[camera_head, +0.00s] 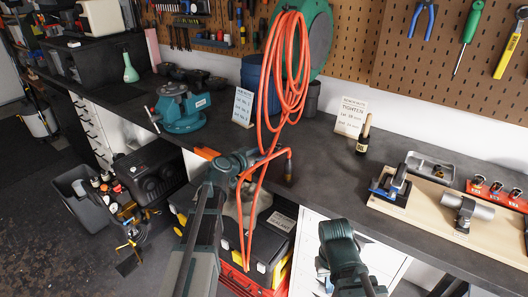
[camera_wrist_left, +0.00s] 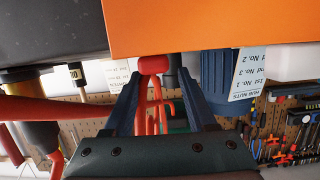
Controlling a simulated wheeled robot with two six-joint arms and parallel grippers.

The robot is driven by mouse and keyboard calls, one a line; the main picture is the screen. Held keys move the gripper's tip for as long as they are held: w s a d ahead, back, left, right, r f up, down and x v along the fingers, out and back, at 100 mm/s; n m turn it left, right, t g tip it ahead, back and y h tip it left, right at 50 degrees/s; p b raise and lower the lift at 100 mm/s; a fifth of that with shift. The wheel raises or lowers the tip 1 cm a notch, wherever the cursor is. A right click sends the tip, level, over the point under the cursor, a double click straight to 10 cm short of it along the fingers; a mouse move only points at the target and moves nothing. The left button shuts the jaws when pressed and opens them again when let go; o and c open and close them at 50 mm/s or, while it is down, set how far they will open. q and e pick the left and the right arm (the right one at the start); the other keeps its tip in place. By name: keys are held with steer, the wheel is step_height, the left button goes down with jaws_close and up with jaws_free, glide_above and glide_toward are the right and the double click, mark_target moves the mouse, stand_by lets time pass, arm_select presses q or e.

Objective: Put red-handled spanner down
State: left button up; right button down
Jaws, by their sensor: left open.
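I cannot clearly make out the red-handled spanner. An orange piece (camera_head: 207,153) shows beside my left gripper (camera_head: 246,157) in the head view, and a broad orange surface (camera_wrist_left: 210,25) is close to the camera in the left wrist view; I cannot tell whether either is part of it. My left gripper is near the bench's front edge. In the left wrist view its two fingers (camera_wrist_left: 162,100) stand apart, with a rounded red thing (camera_wrist_left: 152,64) showing between their tips, not clearly gripped. My right arm is at the lower middle of the head view; its fingers cannot be made out.
An orange hose (camera_head: 287,60) hangs in a coil and loops down past my left arm. A teal vise (camera_head: 182,108) stands left on the dark bench (camera_head: 330,165). A wooden board (camera_head: 430,215) with tools lies right. Toolboxes (camera_head: 262,245) stand below the bench edge.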

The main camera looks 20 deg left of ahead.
arm_select(q)
steer(key=p+v, duration=0.2)
steer(key=v, duration=0.8)
arm_select(e)
step_height(320, 180, up, 3)
steer(key=shift+f, duration=0.1)
arm_select(q)
steer(key=shift+s, duration=0.1)
arm_select(e)
steer(key=shift+s, duration=0.1)
